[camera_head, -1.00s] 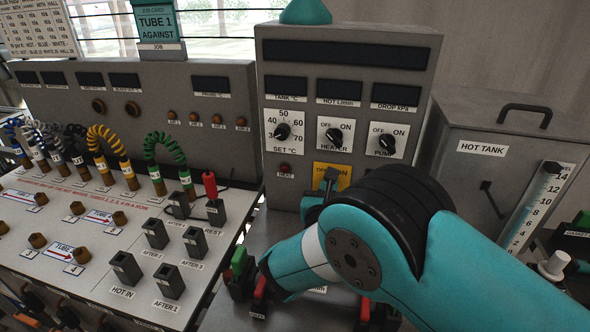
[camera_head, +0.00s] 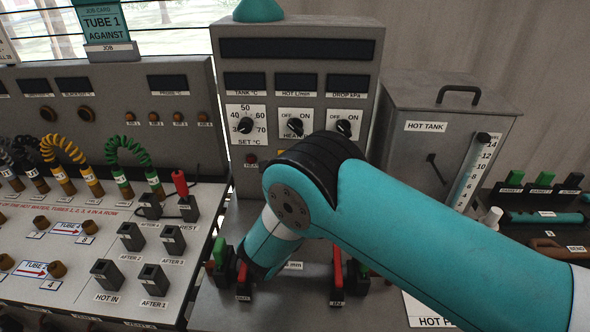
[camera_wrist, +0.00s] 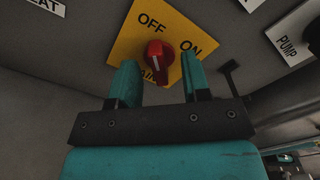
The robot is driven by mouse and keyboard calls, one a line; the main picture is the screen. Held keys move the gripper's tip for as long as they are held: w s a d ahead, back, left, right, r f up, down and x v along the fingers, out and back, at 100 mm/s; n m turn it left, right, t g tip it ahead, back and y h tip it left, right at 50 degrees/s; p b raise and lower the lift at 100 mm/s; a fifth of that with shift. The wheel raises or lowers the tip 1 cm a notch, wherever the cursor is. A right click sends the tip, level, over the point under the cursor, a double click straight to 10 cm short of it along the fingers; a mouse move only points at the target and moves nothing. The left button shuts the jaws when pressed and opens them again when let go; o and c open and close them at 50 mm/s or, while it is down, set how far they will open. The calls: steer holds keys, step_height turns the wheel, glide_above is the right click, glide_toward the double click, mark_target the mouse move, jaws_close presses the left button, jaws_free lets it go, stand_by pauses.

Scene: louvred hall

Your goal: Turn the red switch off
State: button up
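The red switch (camera_wrist: 159,56) is a round red knob with a pale mark on a yellow plate (camera_wrist: 126,42) in the wrist view. The plate reads OFF at upper left and ON at right. I cannot tell surely which word the knob points to. My gripper (camera_wrist: 160,64) is open, with one teal finger on each side of the knob in the picture. Whether the fingers touch it is not clear.
The grey control panel (camera_head: 225,80) has HEATER (camera_head: 295,126) and PUMP (camera_head: 344,127) knobs above the covered area. Red-handled valves (camera_head: 337,272) stand low beside my arm. The hot tank (camera_head: 415,160) is to the right. Hoses and sockets fill the left bench.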

steer(key=s+b, duration=0.3)
steer(key=s, duration=0.1)
steer(key=shift+a, duration=0.2)
stand_by(0.4)
steer(key=s+r+p, duration=0.3)
steer(key=r+p, duration=0.1)
steer(key=r, duration=0.8)
steer(key=shift+a+p, duration=0.15)
steer(key=shift+p, duration=0.15)
